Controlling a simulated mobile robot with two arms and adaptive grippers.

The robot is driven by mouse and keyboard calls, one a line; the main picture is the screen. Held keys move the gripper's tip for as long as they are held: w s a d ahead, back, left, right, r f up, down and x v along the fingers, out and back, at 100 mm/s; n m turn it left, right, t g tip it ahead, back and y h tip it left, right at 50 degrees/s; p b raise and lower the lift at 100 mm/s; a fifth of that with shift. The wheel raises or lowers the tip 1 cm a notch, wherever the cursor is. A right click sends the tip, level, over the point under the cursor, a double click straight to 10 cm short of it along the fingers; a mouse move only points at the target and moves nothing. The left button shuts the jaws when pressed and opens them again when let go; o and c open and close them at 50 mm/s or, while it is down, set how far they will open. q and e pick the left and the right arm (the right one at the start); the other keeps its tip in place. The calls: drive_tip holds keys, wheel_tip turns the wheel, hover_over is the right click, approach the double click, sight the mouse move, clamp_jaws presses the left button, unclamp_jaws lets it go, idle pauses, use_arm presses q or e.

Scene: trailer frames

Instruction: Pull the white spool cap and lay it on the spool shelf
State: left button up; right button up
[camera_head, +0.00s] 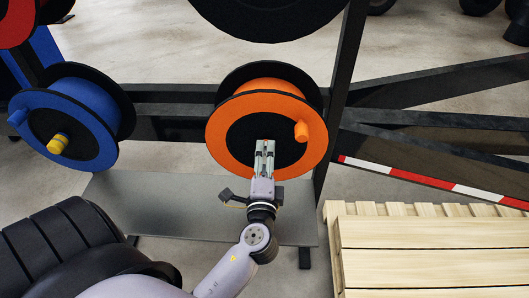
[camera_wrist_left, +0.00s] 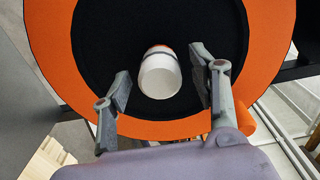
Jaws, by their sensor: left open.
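The white spool cap (camera_wrist_left: 160,74) sticks out of the black centre of the orange spool (camera_head: 228,138) and has a dark band near its far end. In the head view my left gripper hides the cap. My left gripper (camera_wrist_left: 163,92) is open, with one finger on each side of the cap and a gap to it on both sides. In the head view the same gripper (camera_head: 265,146) is in front of the spool's black centre. The spool shelf (camera_head: 200,205) is a grey plate low under the spools. My right gripper is not in view.
A blue spool (camera_head: 88,118) with a yellow cap (camera_head: 58,143) hangs at the left. An orange peg (camera_head: 301,131) sticks out of the orange spool. Black frame posts (camera_head: 345,70) and a wooden pallet (camera_head: 430,245) are at the right. A black tyre (camera_head: 60,245) is at lower left.

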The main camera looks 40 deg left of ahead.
sight(265, 160)
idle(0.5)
use_arm(q)
clamp_jaws()
idle(0.5)
drive_tip(key=shift+s, duration=0.1)
drive_tip(key=shift+b+v, duration=0.5)
drive_tip(key=shift+v, duration=0.55)
drive_tip(key=shift+b+v, duration=0.8)
drive_tip(key=shift+v, duration=1.05)
